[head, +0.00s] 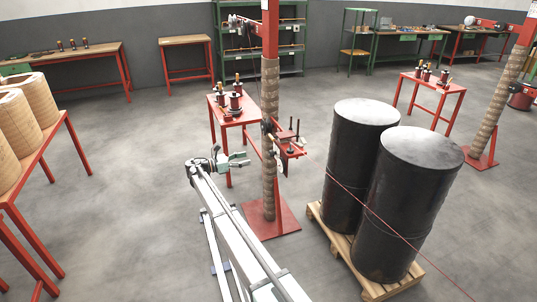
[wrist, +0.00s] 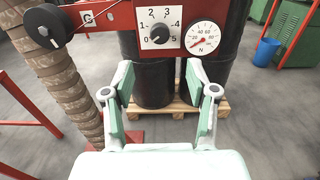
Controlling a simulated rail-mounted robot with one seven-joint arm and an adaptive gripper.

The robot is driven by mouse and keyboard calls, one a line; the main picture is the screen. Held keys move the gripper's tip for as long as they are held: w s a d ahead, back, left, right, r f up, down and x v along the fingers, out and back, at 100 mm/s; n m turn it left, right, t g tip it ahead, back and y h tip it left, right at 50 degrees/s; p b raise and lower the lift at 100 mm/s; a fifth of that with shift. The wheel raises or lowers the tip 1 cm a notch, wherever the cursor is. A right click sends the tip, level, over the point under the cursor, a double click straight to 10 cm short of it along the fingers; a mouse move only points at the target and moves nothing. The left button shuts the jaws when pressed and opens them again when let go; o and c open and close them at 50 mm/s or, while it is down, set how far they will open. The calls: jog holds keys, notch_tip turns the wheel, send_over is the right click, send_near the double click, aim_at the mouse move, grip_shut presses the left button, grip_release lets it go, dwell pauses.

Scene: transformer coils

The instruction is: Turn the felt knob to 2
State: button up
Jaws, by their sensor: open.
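The felt knob (wrist: 159,31) is a small black knob on a white dial plate numbered up to 5, fixed to a red panel (wrist: 118,20). Its pointer seems to aim at the lower left, near the low end, but it is small. My gripper (wrist: 158,88) is open and empty, with its two green-padded fingers apart below the dial and nothing between them. In the head view, my gripper (head: 240,160) is left of the wrapped post and its red bracket (head: 288,148); the dial face cannot be made out there.
A round gauge (wrist: 202,39) marked N is right of the dial, its red needle low. A black spool (wrist: 46,24) is at the panel's left, by the wrapped post (wrist: 55,75). Black drums (head: 410,190) stand on a pallet (head: 372,285). A red table (head: 215,112) is behind.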

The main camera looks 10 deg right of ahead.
aim_at(270, 154)
jog(key=p+x, duration=0.1)
jog(key=x, duration=1.1)
grip_shut()
